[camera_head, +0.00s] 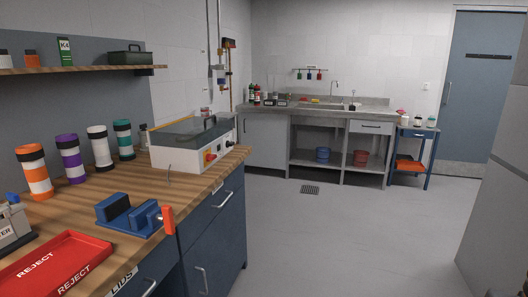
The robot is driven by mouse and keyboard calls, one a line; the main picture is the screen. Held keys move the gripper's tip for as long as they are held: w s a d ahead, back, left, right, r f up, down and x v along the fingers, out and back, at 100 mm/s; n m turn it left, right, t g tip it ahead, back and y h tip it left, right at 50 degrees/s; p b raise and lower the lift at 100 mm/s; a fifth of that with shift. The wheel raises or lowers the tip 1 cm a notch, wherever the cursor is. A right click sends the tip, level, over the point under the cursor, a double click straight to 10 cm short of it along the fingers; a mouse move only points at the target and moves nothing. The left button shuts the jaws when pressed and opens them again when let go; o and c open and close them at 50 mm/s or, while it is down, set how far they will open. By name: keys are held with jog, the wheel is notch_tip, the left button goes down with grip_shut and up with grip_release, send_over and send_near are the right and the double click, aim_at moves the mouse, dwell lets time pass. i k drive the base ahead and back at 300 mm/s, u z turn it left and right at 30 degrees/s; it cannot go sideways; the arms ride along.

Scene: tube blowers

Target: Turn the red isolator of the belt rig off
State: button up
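A white machine housing with a dark see-through cover (190,135), which looks like the belt rig, stands at the far end of the wooden bench. A small red knob (210,157) on a yellow patch sits on its front face and looks like the red isolator. The knob is too small to tell which way it is turned. Darker controls (229,144) sit to its right on the same face. My gripper is not in view.
The wooden bench (180,190) runs along the left. A blue clamp-like block with an orange-red handle (168,220), a red REJECT tray (60,262) and several banded cylinders (69,158) stand nearer. The grey floor (330,235) is clear. A grey cabinet (500,200) stands right.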

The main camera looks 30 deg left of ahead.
aim_at(209, 157)
jog(key=u, duration=0.05)
jog(key=i, duration=0.9)
jog(key=u, duration=0.9)
jog(key=i, duration=0.75)
jog(key=u, duration=0.75)
